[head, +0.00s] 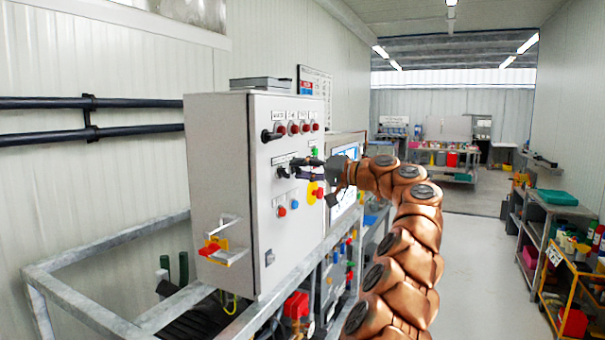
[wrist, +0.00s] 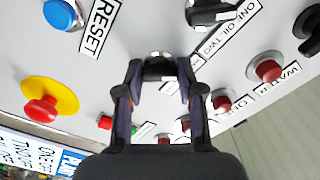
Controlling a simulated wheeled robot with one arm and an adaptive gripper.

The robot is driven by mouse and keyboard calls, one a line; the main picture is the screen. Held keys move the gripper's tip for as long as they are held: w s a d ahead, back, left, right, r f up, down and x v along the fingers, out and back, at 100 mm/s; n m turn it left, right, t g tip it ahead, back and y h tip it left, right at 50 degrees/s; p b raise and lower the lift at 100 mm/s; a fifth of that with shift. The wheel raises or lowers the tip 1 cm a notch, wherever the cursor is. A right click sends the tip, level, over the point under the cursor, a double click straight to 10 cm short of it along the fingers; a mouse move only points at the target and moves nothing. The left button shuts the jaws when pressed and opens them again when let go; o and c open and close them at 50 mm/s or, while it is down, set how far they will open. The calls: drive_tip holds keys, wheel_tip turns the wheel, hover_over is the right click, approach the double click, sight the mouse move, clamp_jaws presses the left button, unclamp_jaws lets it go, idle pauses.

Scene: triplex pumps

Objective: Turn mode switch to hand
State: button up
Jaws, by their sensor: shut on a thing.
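A grey control cabinet (head: 215,150) stands at the left with a panel of switches and lamps. My gripper (head: 301,168) reaches the middle of this panel from the right. In the wrist view my gripper (wrist: 160,68) has its two fingers on either side of a small black switch knob (wrist: 159,68) and is shut on it. The label beside this knob is mostly hidden by the fingers, so I cannot read its position. Another black knob (wrist: 210,12), labelled ONE OIL TWO, is just above and right of the gripper in the wrist view.
A red-and-yellow emergency stop (wrist: 42,109) and a blue RESET button (wrist: 60,13) are close to the gripper. Red lamps (wrist: 266,68) line the panel. A metal frame (head: 85,255) surrounds the cabinet. The floor (head: 480,265) to the right is clear.

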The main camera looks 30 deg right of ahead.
drive_tip(key=shift+n, duration=0.6)
drive_tip(key=o, duration=1.1)
drive_tip(key=shift+o, duration=0.2)
drive_tip(key=v, duration=1.2)
